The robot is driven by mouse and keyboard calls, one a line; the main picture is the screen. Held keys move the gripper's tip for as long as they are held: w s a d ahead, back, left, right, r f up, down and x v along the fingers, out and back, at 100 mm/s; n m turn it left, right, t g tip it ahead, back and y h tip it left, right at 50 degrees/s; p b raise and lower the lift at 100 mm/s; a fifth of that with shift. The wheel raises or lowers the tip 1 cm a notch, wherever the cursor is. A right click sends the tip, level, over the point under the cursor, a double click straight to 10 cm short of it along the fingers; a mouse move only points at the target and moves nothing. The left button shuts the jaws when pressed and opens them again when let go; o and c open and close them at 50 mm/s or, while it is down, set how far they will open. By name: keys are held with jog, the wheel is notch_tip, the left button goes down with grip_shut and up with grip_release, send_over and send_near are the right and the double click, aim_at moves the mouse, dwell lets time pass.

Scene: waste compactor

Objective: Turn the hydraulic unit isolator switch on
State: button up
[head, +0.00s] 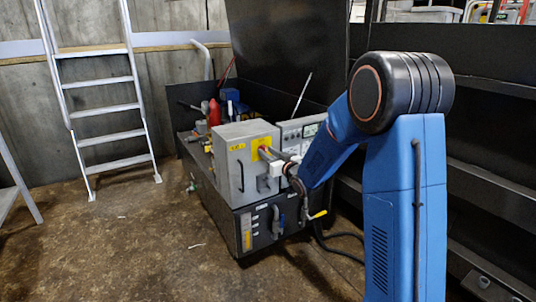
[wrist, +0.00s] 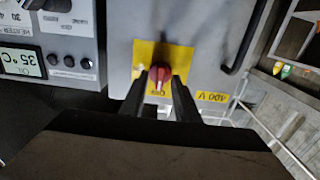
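The isolator switch is a red rotary knob (wrist: 160,73) on a yellow plate (wrist: 146,52), fixed to a grey electrical box (wrist: 205,55). In the wrist view, which is upside down, the knob's grip looks roughly vertical, with a white mark on it. My gripper (wrist: 161,86) is open, with one dark finger on each side of the knob. A small gap seems to show beside each finger; contact cannot be made out. In the head view, my gripper (head: 278,156) is at the yellow plate (head: 260,146) on the box (head: 232,150), and it partly hides the knob.
A control panel with a display (wrist: 20,64) and buttons adjoins the box. A dark handle (head: 240,176) stands out from the box front. Below are a lower cabinet (head: 262,228) and a yellow-ended lever (head: 318,214). A ladder (head: 102,83) leans at left; the floor there is open.

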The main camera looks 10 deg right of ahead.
grip_shut()
jog(key=shift+m, duration=0.3)
jog(key=m, duration=0.6)
jog(key=shift+d+m, duration=0.15)
jog(key=shift+m, duration=0.15)
jog(key=m, duration=0.5)
jog(key=shift+f, duration=0.15)
jog(key=m, duration=0.5)
jog(key=shift+d+f+m, duration=0.1)
jog(key=shift+m, duration=0.3)
grip_release()
